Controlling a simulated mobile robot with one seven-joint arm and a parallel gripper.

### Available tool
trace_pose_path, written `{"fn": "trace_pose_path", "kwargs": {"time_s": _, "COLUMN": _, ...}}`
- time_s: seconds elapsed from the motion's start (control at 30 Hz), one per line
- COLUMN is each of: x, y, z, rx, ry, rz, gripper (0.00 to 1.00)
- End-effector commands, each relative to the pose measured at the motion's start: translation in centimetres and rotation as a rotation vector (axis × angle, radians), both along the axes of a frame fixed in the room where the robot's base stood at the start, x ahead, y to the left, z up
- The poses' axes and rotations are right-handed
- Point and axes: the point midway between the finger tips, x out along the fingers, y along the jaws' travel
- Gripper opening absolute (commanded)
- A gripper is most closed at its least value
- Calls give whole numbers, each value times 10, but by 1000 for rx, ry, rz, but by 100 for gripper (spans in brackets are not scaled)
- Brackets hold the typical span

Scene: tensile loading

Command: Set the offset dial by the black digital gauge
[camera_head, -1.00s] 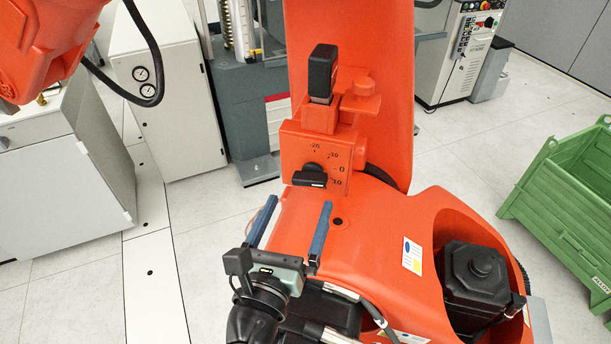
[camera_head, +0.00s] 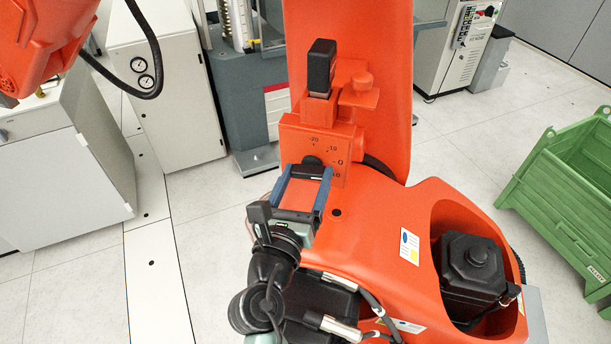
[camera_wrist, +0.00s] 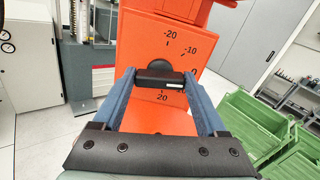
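The black digital gauge (camera_head: 320,66) stands upright on an orange block; no reading on it can be made out. Below it is the orange dial panel (camera_head: 345,155) with printed numbers; -20 and -10 are readable in the wrist view. The dial is a black knob with a bar handle (camera_wrist: 160,77), lying about level across the wrist picture. My gripper (camera_head: 308,170) is open, its two blue fingers at the panel. In the wrist view the fingertips (camera_wrist: 158,80) stand either side of the handle's ends. I cannot tell whether they touch it. In the head view the fingers partly hide the handle.
The orange machine housing (camera_head: 365,260) lies under and right of my gripper, with a black motor-like block (camera_head: 473,265) in its recess. A tall orange column (camera_head: 385,100) rises behind the panel. A green crate (camera_head: 565,200) stands at the right.

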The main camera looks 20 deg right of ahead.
Motion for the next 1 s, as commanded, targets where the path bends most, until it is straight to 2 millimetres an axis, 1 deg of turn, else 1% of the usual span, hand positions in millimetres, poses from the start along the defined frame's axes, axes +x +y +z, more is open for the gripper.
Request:
{"fn": "trace_pose_path", "kwargs": {"time_s": 0.03, "x": 0, "y": 0, "z": 0, "rx": 0, "ry": 0, "rz": 0, "gripper": 44}}
{"fn": "trace_pose_path", "kwargs": {"time_s": 0.17, "x": 0, "y": 0, "z": 0, "rx": 0, "ry": 0, "rz": 0, "gripper": 21}}
{"fn": "trace_pose_path", "kwargs": {"time_s": 0.2, "x": 0, "y": 0, "z": 0, "rx": 0, "ry": 0, "rz": 0, "gripper": 19}}
{"fn": "trace_pose_path", "kwargs": {"time_s": 0.37, "x": 0, "y": 0, "z": 0, "rx": 9, "ry": -7, "rz": 0, "gripper": 19}}
{"fn": "trace_pose_path", "kwargs": {"time_s": 0.57, "x": 0, "y": 0, "z": 0, "rx": 61, "ry": -48, "rz": 0, "gripper": 19}}
{"fn": "trace_pose_path", "kwargs": {"time_s": 0.77, "x": 0, "y": 0, "z": -1, "rx": 172, "ry": -136, "rz": 1, "gripper": 19}}
{"fn": "trace_pose_path", "kwargs": {"time_s": 1.0, "x": 0, "y": 0, "z": -2, "rx": 348, "ry": -273, "rz": 1, "gripper": 19}}
